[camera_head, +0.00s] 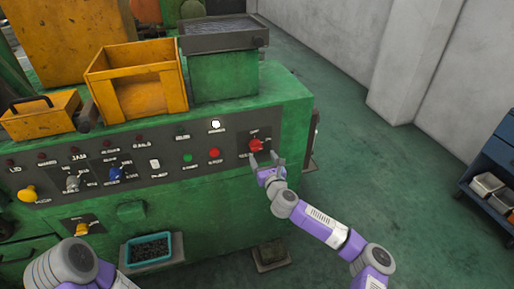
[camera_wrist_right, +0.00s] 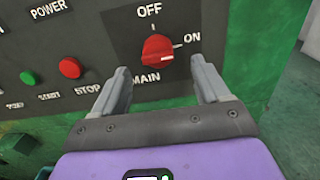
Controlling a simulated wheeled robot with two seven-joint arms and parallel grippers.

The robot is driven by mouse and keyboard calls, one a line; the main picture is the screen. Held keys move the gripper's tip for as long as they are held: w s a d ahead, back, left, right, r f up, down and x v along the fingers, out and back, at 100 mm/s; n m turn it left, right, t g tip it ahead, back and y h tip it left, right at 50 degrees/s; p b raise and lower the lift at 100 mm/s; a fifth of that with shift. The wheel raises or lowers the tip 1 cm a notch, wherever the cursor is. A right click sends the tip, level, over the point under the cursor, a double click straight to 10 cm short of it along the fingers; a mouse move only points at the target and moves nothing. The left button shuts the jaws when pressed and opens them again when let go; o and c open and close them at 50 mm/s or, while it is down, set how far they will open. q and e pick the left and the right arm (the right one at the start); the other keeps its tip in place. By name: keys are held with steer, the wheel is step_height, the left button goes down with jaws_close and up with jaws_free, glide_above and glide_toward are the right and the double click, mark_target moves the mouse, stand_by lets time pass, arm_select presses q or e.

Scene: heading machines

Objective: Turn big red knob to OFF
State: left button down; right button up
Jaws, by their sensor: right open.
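The big red knob (camera_head: 255,145) sits at the right end of the machine's grey control panel (camera_head: 232,131). In the right wrist view the red knob (camera_wrist_right: 157,48) has OFF printed above it, ON to its right and MAIN below it. Its white mark points right, toward ON. My right gripper (camera_head: 265,160) is open in front of the knob; in the wrist view its two fingers (camera_wrist_right: 160,80) stand apart on either side and below the knob, not visibly touching it. My left arm shows at the lower left, but its gripper is out of view.
A red button (camera_wrist_right: 69,68) and a green button (camera_wrist_right: 28,78) lie left of the knob. An orange box (camera_head: 135,85) and a green bin (camera_head: 222,75) stand on the machine. A teal tray (camera_head: 148,249) is below the panel. Open floor lies to the right.

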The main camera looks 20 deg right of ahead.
mark_target(257, 148)
steer(key=shift+w+a+b, duration=0.15)
steer(key=shift+w+b, duration=0.05)
steer(key=shift+w, duration=1.55)
steer(key=shift+w+a+b, duration=0.15)
steer(key=shift+w, duration=1.55)
steer(key=c, duration=1)
steer(key=shift+o, duration=0.2)
